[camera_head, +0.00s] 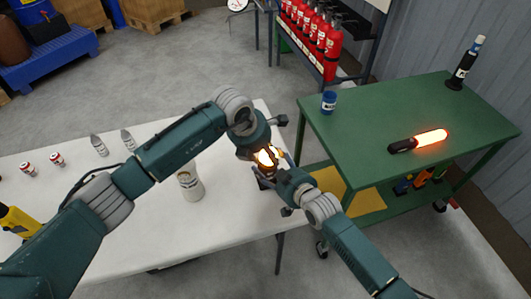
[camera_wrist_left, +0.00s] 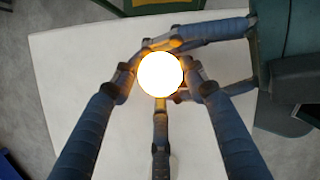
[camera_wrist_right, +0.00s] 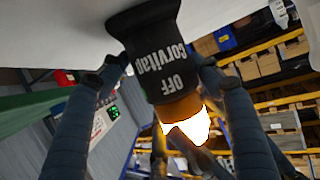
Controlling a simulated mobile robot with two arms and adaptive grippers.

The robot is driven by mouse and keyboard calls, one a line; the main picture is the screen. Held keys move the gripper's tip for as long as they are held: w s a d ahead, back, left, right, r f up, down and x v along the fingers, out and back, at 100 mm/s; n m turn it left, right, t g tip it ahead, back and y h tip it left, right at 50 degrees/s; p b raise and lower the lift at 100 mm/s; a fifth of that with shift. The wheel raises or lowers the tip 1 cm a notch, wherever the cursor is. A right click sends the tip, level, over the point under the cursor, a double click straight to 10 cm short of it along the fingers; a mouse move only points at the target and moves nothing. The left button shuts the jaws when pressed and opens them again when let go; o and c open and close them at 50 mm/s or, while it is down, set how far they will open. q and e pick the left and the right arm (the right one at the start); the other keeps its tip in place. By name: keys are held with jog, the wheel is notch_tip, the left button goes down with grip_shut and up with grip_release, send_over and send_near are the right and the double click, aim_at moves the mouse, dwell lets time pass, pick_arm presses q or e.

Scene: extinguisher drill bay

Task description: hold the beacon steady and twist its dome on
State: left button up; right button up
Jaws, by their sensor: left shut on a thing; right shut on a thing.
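The beacon (camera_wrist_right: 160,55) has a black body with white lettering, a flared base and an orange collar, seen upside down in the right wrist view. Its bright dome (camera_wrist_left: 160,75) glows white in the left wrist view and shows as an orange glow (camera_head: 267,156) in the head view. My left gripper (camera_head: 262,150) is shut around the dome from above. My right gripper (camera_wrist_right: 160,72) is shut on the black body, its fingers on both sides. Glare and fingers hide the seam between dome and body, so I cannot tell how far they are engaged.
Red extinguishers (camera_head: 320,40) stand behind.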

pick_arm(q)
jog(key=shift+d+r, duration=0.2)
jog(key=shift+d, duration=0.1)
pick_arm(e)
jog(key=shift+s+a, duration=0.15)
jog(key=shift+a, duration=0.15)
pick_arm(q)
jog(key=o, duration=1.1)
jog(key=shift+w, duration=0.1)
pick_arm(e)
jog(key=shift+d, duration=0.1)
pick_arm(q)
jog(key=shift+a+f, duration=0.1)
jog(key=shift+a, duration=0.05)
pick_arm(e)
jog(key=shift+d, duration=0.1)
pick_arm(q)
jog(key=v, duration=1.2)
